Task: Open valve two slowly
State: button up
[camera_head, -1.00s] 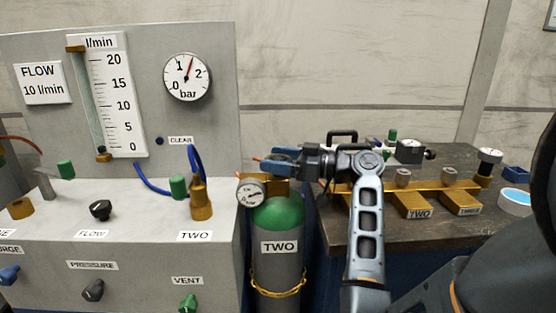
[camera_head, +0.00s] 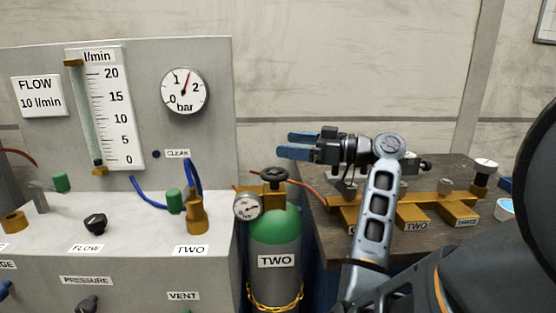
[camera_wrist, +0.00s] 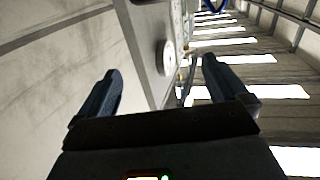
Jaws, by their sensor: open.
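The grey cylinder labelled TWO (camera_head: 276,240) stands upright with a green shoulder, held by a yellow chain. On its top is a dark round valve knob (camera_head: 274,175) on a brass body, with a small gauge (camera_head: 248,206) at its left. My gripper (camera_head: 292,145) is above and slightly right of the knob, apart from it, with its blue fingers pointing left. In the wrist view the two fingers (camera_wrist: 160,95) are spread wide with nothing between them.
A grey panel at left holds a flow tube (camera_head: 97,115), a bar gauge (camera_head: 184,91) and blue hoses (camera_head: 150,190). A dark bench (camera_head: 430,245) at right bears a brass manifold with TWO and THREE labels. The wall space above my gripper is clear.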

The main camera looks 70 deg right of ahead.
jog(key=s+d+r, duration=0.3)
jog(key=s+r, duration=0.1)
jog(key=s, duration=0.2)
jog(key=shift+d+r, duration=0.1)
dwell(0.5)
